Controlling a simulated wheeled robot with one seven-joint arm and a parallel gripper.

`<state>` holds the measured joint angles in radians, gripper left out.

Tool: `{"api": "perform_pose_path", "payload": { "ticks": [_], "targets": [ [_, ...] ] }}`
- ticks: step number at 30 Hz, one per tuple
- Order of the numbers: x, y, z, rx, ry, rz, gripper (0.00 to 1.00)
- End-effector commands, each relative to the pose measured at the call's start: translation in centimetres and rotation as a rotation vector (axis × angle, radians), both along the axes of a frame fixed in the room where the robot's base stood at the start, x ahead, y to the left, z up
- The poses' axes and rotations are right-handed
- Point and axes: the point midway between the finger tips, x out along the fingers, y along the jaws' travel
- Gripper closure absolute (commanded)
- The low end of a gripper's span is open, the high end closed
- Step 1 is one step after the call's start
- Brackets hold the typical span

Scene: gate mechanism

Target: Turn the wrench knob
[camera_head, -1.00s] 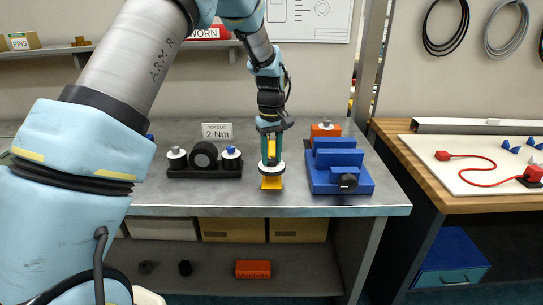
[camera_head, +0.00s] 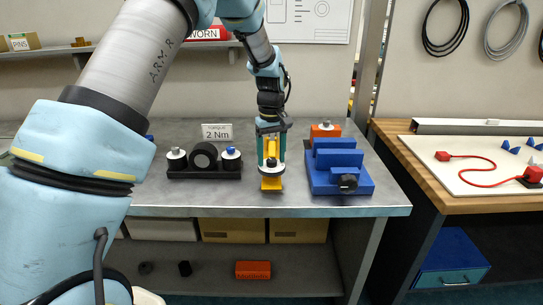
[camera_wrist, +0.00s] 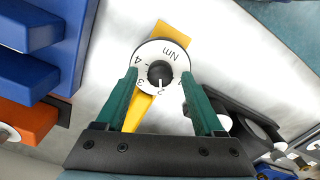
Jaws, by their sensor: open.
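The yellow torque wrench (camera_head: 271,184) is on the grey bench. A round white dial (camera_wrist: 150,53) sits on it, marked Nm with numbers around its rim. The black knob (camera_wrist: 160,72) is at the dial's middle, and its white mark points at the 2. The knob also shows in the head view (camera_head: 271,162). My gripper (camera_wrist: 160,75) is open, with one green finger on each side of the dial. The fingertips are close to its rim; I cannot tell whether they touch. My gripper (camera_head: 270,163) points down over the wrench in the head view.
A sign (camera_head: 217,132) reads TORQUE 2 Nm. A black holder (camera_head: 205,174) with round parts stands left of the wrench. A blue stepped block (camera_head: 338,180) stands close on the right, with an orange block (camera_head: 325,130) behind it. The bench front is clear.

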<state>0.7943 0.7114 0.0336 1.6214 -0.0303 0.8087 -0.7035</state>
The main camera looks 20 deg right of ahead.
Motion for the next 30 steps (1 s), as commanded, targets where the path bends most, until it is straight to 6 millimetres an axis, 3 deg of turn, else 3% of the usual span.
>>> {"api": "perform_pose_path", "payload": {
  "ticks": [8, 21, 30],
  "targets": [
    [0.1, -0.1, 1.6, -0.003, -0.003, 0.0, 0.3],
    [0.0, 0.0, 9.4, -0.001, -0.002, 0.0, 0.3],
    [0.0, 0.0, 10.8, 0.0, 0.0, 0.0, 0.3]
  ]
}}
